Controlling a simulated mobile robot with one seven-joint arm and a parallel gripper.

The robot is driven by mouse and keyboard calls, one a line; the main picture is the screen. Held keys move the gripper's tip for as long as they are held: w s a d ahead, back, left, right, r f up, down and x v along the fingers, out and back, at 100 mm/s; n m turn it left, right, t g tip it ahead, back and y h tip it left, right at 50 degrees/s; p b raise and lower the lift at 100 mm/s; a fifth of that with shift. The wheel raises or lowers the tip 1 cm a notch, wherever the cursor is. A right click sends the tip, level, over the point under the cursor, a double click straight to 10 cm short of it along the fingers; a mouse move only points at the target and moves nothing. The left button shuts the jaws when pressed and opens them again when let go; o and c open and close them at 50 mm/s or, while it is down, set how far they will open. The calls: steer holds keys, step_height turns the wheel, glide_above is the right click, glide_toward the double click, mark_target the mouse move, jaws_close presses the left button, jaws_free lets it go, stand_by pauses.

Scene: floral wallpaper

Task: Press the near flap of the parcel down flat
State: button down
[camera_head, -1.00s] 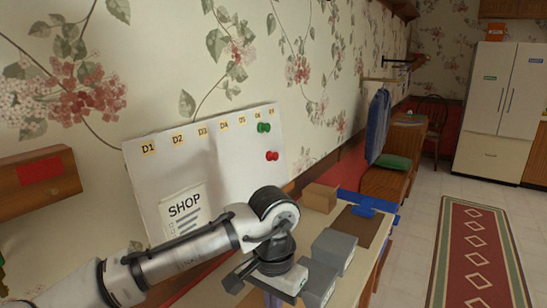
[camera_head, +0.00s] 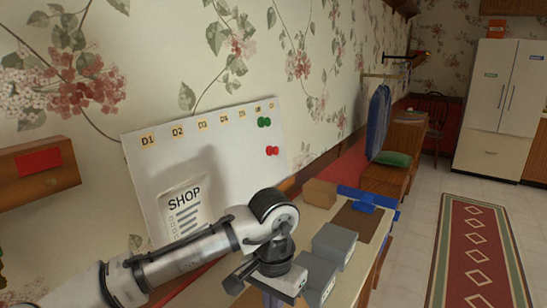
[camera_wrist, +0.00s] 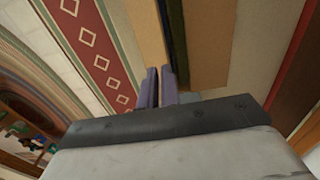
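My gripper (camera_head: 268,297) is low at the front of the worktop, left of the grey boxes and well short of the brown box. In the wrist view, my gripper's two purple fingers (camera_wrist: 159,88) are close together with a thin gap and nothing visible held. The spot below the gripper is cut off in the head view.
Two grey boxes (camera_head: 335,245) (camera_head: 317,277) stand on the pale worktop right of my gripper. A blue fixture (camera_head: 368,200) and a brown panel (camera_head: 357,222) lie behind them. A white board (camera_head: 230,150) with a SHOP sheet (camera_head: 186,207) is by the wall.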

steer(key=shift+s+d, duration=0.1)
step_height(320, 180, up, 5)
steer(key=p, duration=0.5)
steer(key=shift+f, duration=0.1)
